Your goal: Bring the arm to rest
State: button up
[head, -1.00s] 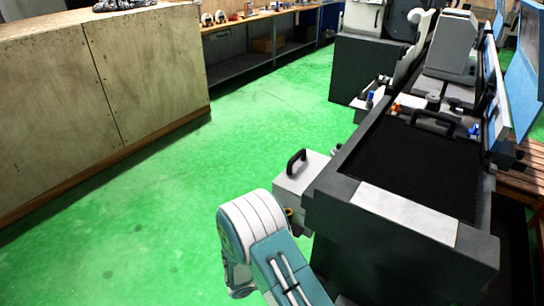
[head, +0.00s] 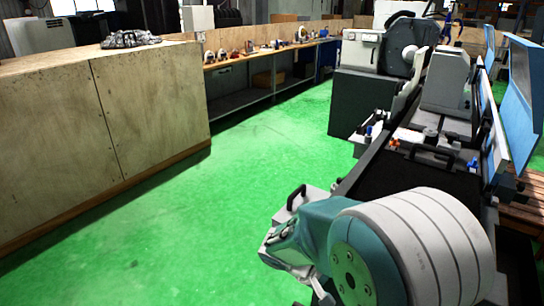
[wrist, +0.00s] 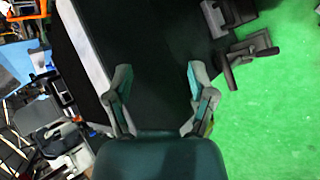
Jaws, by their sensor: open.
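My gripper (wrist: 160,82) is open in the wrist view, with its two teal and grey fingers spread apart and nothing between them. Behind the fingers is a broad dark surface of the grinding machine, with a pale strip along its left side. In the head view my arm (head: 400,250) fills the lower right, its large teal and white joint close to the camera. The arm hides much of the near end of the cylindrical grinder (head: 395,180). The fingers cannot be made out in the head view.
A grey box with a black handle (head: 297,197) stands just beyond my arm, partly hidden. A wooden cabinet (head: 150,110) stands at the left. A workbench (head: 270,47) with small parts runs along the back. The green floor (head: 200,215) between them is clear.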

jog(key=s+r+m+t+y, duration=0.4)
jog(key=s+r+y, duration=0.4)
jog(key=s+r, duration=0.7)
jog(key=shift+d+r+t+y, duration=0.3)
jog(key=shift+r+t+y, duration=0.15)
jog(key=shift+t, duration=0.25)
jog(key=shift+d, duration=0.1)
dwell(0.8)
